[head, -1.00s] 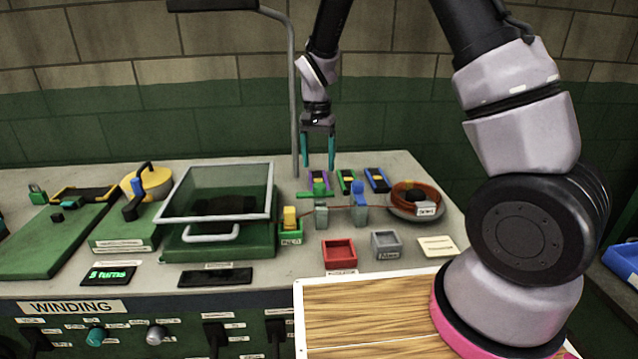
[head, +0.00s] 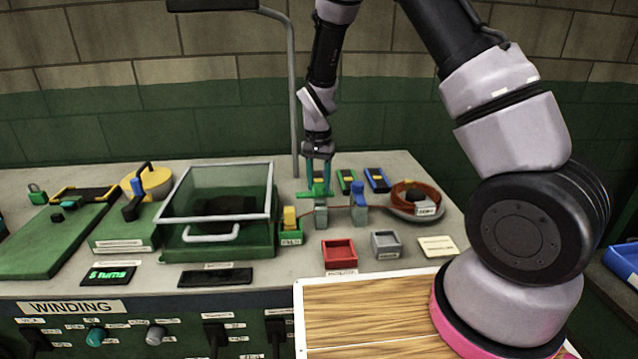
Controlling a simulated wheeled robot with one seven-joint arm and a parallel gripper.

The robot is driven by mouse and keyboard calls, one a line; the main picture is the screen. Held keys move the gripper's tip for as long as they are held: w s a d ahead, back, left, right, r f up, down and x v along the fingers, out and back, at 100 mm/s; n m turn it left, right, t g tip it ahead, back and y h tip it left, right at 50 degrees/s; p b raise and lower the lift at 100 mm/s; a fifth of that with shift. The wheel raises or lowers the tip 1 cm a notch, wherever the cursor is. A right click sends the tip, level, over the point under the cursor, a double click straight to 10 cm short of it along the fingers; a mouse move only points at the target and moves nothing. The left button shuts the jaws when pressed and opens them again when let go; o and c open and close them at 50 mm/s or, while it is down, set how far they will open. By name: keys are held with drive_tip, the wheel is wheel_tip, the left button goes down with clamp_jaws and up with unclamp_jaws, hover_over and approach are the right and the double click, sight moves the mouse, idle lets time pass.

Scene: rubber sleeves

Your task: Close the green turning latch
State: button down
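The green turning latch (head: 318,193) sits on top of a small grey post (head: 321,213) in the middle right of the bench. My gripper (head: 319,180) points straight down, with its teal fingers at the green latch. The fingertips overlap the latch in this view, so I cannot tell whether they grip it or only stand around it. A similar blue latch (head: 359,198) stands on its own post just to the right.
A glass-lidded green box (head: 215,200) stands to the left, and a yellow block in a green holder (head: 290,222) is close by. A copper-coloured strand runs past the posts to a coil dish (head: 418,212). Red (head: 340,254) and grey (head: 386,245) bins stand in front.

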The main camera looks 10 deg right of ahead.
idle(0.3)
drive_tip(key=n, duration=0.4)
drive_tip(key=shift+n, duration=0.4)
drive_tip(key=n, duration=0.4)
drive_tip(key=shift+n, duration=0.3)
drive_tip(key=n, duration=0.4)
drive_tip(key=shift+n, duration=2.2)
drive_tip(key=shift+c, duration=1.8)
unclamp_jaws()
